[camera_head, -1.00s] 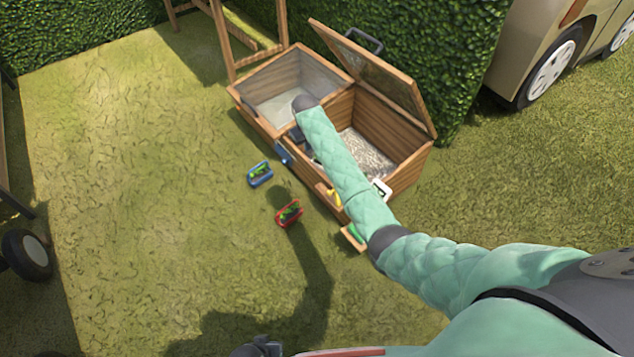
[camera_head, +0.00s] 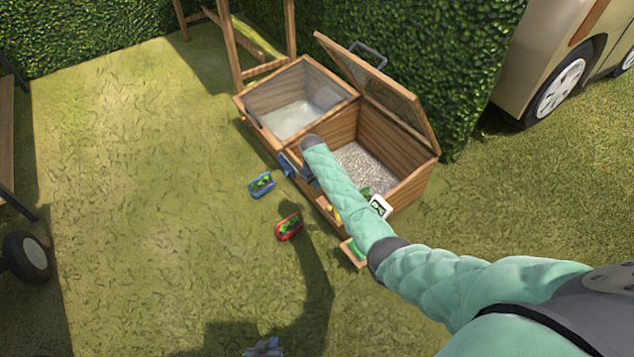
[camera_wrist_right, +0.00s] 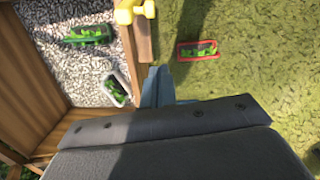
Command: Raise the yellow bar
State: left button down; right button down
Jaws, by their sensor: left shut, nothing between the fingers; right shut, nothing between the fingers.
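The yellow bar (camera_head: 332,213) is a small yellow piece on the wooden front edge of the open planter box (camera_head: 408,187). The forearm partly hides it in the head view. In the right wrist view the yellow bar (camera_wrist_right: 134,10) shows at the top edge, cut off by the frame. My right gripper (camera_wrist_right: 158,75) is shut and empty, just below the bar in that view. In the head view my right gripper (camera_head: 309,177) is mostly behind the forearm. My left gripper (camera_head: 262,348) is at the bottom edge, far from the box, shut and empty.
A blue-rimmed tray (camera_head: 261,186) and a red-rimmed tray (camera_head: 289,227) with plants lie on the grass. The raised lid (camera_head: 380,75) stands by the hedge.

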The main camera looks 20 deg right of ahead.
aim_at(329, 208)
pick_arm(q)
jog(key=shift+f, duration=0.25)
pick_arm(e)
jog(key=s+d+f, duration=0.2)
jog(key=s+f, duration=0.1)
jog(key=f, duration=0.3)
jog(key=shift+s+d+f, duration=0.15)
jog(key=shift+s+f, duration=0.15)
jog(key=shift+s, duration=0.05)
